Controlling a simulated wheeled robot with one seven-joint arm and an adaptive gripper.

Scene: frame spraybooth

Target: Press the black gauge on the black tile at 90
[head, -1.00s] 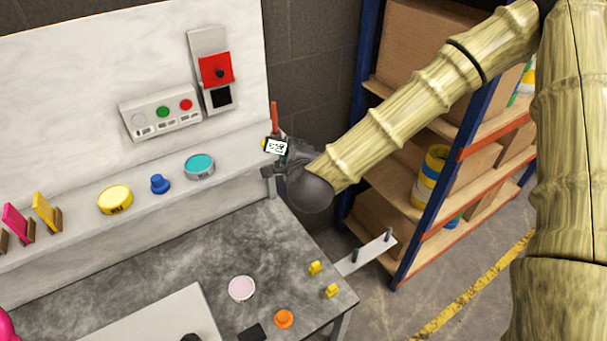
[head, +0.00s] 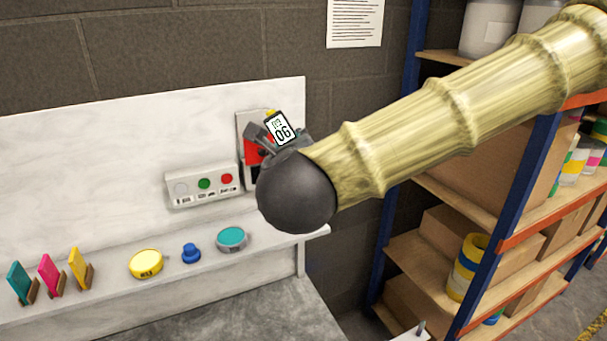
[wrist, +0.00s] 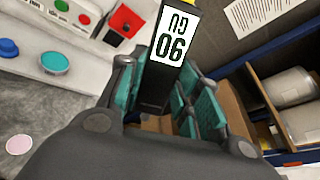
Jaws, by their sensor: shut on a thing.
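The black gauge (head: 281,129) is held in my gripper (head: 270,138), up in front of the wall board. A grey holder with a red tile (head: 254,155) is partly hidden behind my gripper.
A panel with white, green and red buttons (head: 203,185) is left of the holder. The ledge below carries a teal tin (head: 232,238), blue knob (head: 191,253), yellow tin (head: 146,263) and coloured cards. A shelf rack (head: 510,190) with boxes stands at right.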

